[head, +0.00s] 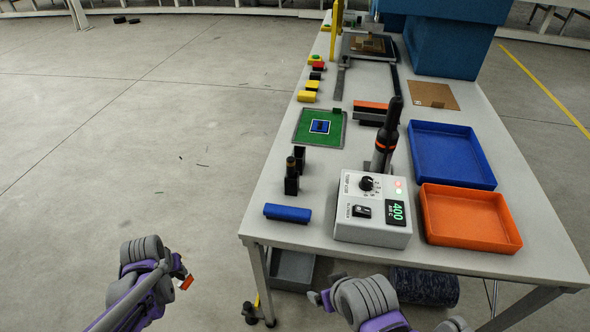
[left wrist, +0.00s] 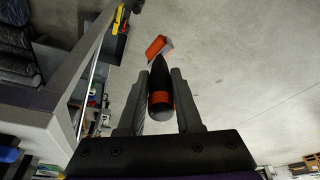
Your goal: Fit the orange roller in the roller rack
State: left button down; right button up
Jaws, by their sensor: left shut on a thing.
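The orange roller has a black handle with an orange band (left wrist: 160,98) and an orange head (left wrist: 157,46). My left gripper (left wrist: 160,90) is shut on its handle, with the head pointing away from the fingers. In the head view, my left gripper (head: 178,268) is over the floor, left of the table, and the orange head (head: 186,283) shows beside it. Two small upright black holders (head: 291,186) stand near the table's left edge and look like the roller rack; a dark handle rises from the nearer one. My right gripper (head: 318,298) is low by the table's front edge, its fingers unclear.
A blue bar (head: 287,213) lies at the table's near left corner. A grey control box (head: 372,232) and a black hot-air tool (head: 386,140) stand right of the holders. A green mat (head: 302,136) lies behind them. Blue (head: 484,183) and orange (head: 470,244) trays are at right.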

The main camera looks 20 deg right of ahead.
pick_arm(q)
jog(key=shift+r+p, duration=0.8)
jog(key=shift+r, duration=1.2)
pick_arm(e)
jog(key=shift+w+r, duration=0.35)
jog(key=shift+r, duration=0.35)
jog(key=shift+w+r, duration=0.3)
jog(key=shift+r, duration=0.35)
